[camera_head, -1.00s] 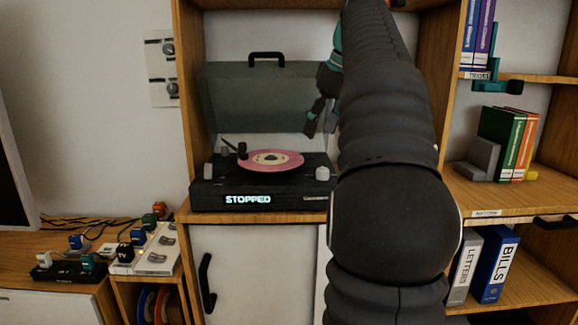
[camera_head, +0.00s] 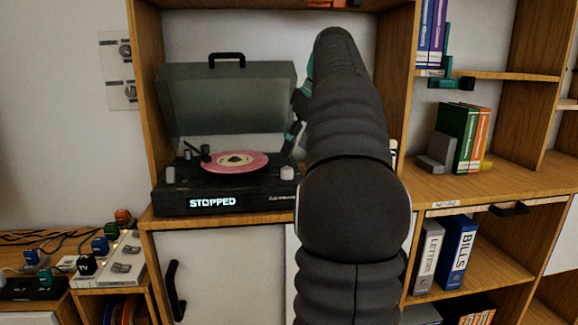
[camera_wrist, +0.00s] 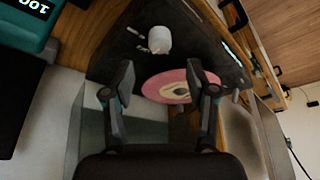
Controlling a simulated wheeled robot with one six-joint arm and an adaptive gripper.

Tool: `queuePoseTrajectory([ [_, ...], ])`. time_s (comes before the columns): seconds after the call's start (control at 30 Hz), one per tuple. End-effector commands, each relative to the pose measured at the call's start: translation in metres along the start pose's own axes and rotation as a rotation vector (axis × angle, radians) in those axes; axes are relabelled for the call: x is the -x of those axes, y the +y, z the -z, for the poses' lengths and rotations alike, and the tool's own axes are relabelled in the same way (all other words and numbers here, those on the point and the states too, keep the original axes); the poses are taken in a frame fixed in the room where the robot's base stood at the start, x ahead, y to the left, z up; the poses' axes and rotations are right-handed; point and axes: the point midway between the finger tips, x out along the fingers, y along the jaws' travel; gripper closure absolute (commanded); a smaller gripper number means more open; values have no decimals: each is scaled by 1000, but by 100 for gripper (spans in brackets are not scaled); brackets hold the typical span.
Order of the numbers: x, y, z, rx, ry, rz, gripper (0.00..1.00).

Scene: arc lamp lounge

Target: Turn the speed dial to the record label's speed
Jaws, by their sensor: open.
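The black record player (camera_head: 225,200) stands in the shelf bay with its lid (camera_head: 230,95) raised and its display (camera_head: 213,203) reading STOPPED. A pink record (camera_head: 235,162) lies on it; its label text is too small to read. A pale knob (camera_head: 287,173) is at the right front corner and another (camera_head: 170,174) at the left. My gripper (camera_head: 293,138) is just above the right knob, partly hidden by my arm. In the wrist view my gripper (camera_wrist: 162,80) is open and empty, with a pale knob (camera_wrist: 159,39) beyond its fingertips and the record (camera_wrist: 180,86) showing between and behind the fingers.
The raised lid is close behind my gripper. The bay's right wall (camera_head: 398,80) stands right of my arm. Books (camera_head: 460,135) and binders (camera_head: 455,255) fill the right shelves. Plugs and cables (camera_head: 85,260) lie at lower left. A teal device (camera_wrist: 25,20) is at the wrist view's corner.

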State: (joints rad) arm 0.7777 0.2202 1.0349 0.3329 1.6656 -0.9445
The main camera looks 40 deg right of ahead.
Motion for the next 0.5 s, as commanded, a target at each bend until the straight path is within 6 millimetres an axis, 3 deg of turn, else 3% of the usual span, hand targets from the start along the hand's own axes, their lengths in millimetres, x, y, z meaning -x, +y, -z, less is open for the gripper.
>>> queuePoseTrajectory([
  [0.3,-50,-1,0,1,-1,1,43],
  [0.5,-64,0,0,0,-1,0,43],
])
